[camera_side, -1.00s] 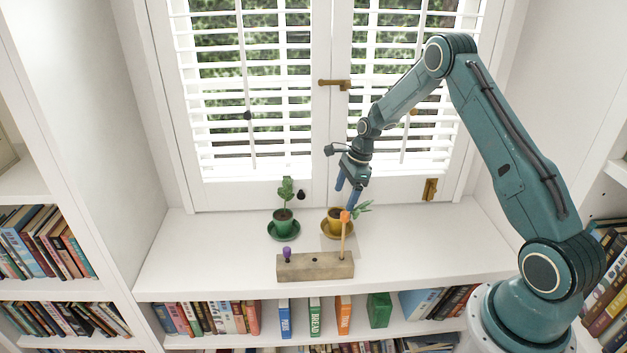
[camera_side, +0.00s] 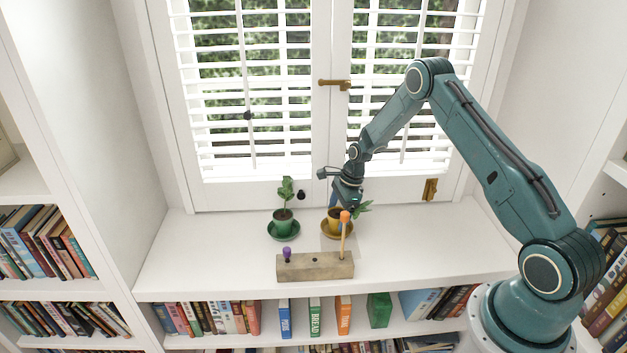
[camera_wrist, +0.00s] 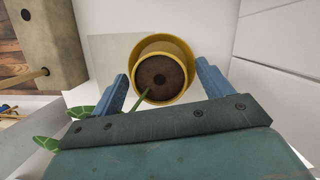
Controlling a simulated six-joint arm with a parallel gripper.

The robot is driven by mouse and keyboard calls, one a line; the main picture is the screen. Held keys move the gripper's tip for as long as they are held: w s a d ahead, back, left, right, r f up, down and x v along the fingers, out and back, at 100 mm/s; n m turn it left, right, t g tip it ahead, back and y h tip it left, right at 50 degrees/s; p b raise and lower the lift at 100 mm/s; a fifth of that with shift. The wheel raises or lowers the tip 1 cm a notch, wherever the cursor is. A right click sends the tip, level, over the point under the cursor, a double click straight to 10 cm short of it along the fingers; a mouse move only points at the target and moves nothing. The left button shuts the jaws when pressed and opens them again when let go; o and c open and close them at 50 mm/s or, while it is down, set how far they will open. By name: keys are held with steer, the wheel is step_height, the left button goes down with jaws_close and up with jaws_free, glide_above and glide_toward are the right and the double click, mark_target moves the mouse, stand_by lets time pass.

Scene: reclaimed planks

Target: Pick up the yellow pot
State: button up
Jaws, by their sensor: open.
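The yellow pot (camera_side: 333,217) stands on its yellow saucer (camera_side: 330,234) on the white sill, partly hidden by my gripper and by the orange-topped stick in front. In the wrist view the yellow pot (camera_wrist: 160,76) shows from above, with dark soil and a green plant leaning out toward the lower left. My gripper (camera_side: 338,201) is just above the pot. In the wrist view its blue fingers (camera_wrist: 162,84) are open, one on each side of the pot's near part, with nothing held between them.
A green pot (camera_side: 283,222) with a plant stands on a green saucer to the left. In front is a wooden block (camera_side: 315,267) holding a purple-topped peg (camera_side: 287,255) and an orange-topped stick (camera_side: 344,232). The shuttered window is close behind. The sill's right side is clear.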

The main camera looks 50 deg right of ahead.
steer(key=shift+a+f, duration=0.1)
steer(key=shift+f, duration=0.35)
steer(key=shift+c, duration=0.5)
steer(key=shift+w, duration=0.1)
steer(key=c, duration=1.2)
steer(key=shift+c, duration=0.2)
steer(key=shift+r, duration=0.1)
step_height(320, 180, up, 20)
steer(key=shift+r, duration=0.15)
steer(key=shift+r, duration=1.25)
